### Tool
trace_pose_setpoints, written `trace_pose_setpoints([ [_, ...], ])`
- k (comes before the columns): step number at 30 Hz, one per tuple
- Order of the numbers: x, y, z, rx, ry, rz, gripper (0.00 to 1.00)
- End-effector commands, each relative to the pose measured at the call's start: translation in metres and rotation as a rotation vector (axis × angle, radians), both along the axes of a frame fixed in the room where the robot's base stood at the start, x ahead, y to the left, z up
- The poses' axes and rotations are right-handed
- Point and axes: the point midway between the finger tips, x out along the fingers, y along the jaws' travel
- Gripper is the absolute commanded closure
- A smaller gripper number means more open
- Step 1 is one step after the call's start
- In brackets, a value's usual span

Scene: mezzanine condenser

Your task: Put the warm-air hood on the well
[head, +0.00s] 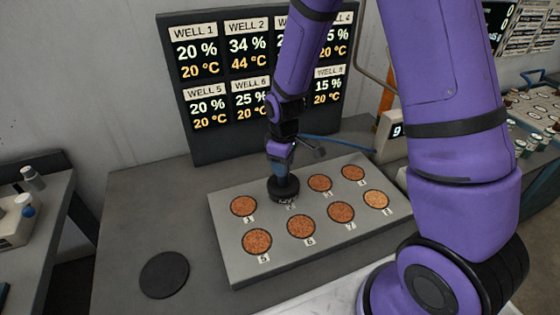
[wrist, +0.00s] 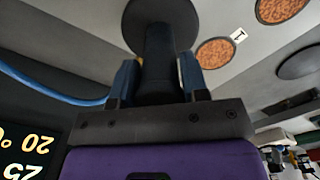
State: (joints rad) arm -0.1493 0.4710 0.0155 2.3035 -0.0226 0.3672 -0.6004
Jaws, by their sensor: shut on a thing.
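The warm-air hood (head: 284,191) is a dark round cap with an upright stem. It sits over the second place of the far row on the grey well block (head: 225,235), hiding the well there. It looks down on the block, though a small gap cannot be ruled out. My gripper (head: 281,158) is shut on its stem from above. In the wrist view the hood (wrist: 155,18) shows its stem between the two blue fingers of my gripper (wrist: 157,78). The display board (head: 245,85) reads 34 % and 44 °C for well 2; other readable wells show 20 °C.
Several open wells with reddish-brown filling, such as well 5 (head: 257,241), surround the hood. A flat black disc (head: 164,275) lies on the grey bench (head: 130,215) left of the block. A blue hose (wrist: 45,92) passes near my gripper.

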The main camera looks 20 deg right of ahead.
Motion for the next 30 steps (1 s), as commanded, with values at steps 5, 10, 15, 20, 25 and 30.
trace_pose_setpoints([
  [5,0.0,0.0,0.0,0.0,-0.001,0.0,1.0],
  [10,0.0,0.0,-0.002,0.001,-0.001,0.001,1.0],
  [15,0.0,0.0,-0.003,0.001,-0.001,0.001,0.33],
  [20,0.0,0.0,-0.003,0.001,-0.001,0.001,0.33],
  [25,0.0,0.0,0.0,0.001,-0.002,0.001,0.33],
  [30,0.001,0.001,0.018,0.001,-0.005,0.001,0.33],
])
